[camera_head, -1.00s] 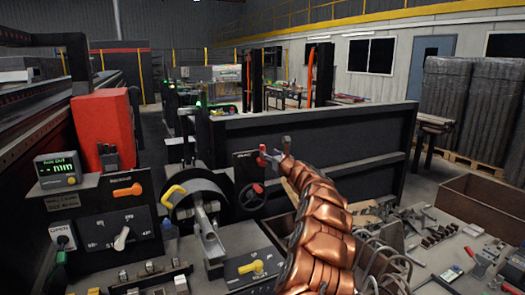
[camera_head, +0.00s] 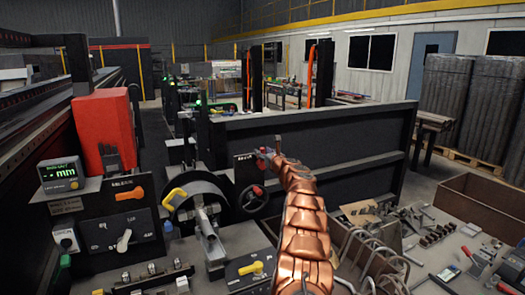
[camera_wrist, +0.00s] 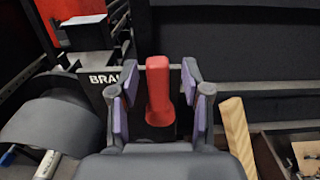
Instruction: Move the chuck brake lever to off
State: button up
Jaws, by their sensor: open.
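The brake lever has a red handle (camera_wrist: 159,88) and stands in front of a black panel (camera_wrist: 105,78) with white lettering that starts "BRA" in the wrist view. My gripper (camera_wrist: 160,95) is open, with one purple-padded finger on each side of the red handle. Gaps show between the pads and the handle. In the head view my gripper (camera_head: 268,155) is at the right edge of the black panel (camera_head: 244,168), and the gripper and arm cover part of the lever. The panel's remaining lettering is hidden.
A handwheel (camera_head: 252,199) with a red knob is just below the panel. A grey drum with a yellow handle (camera_head: 175,196) stands to the left. A long dark barrier (camera_head: 340,135) runs behind. Tools and an open brown box (camera_head: 480,205) fill the right bench.

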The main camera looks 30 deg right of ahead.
jog(key=shift+w+f+p, duration=0.1)
jog(key=shift+w+p, duration=0.25)
jog(key=shift+w, duration=0.25)
grip_shut()
dwell(0.3)
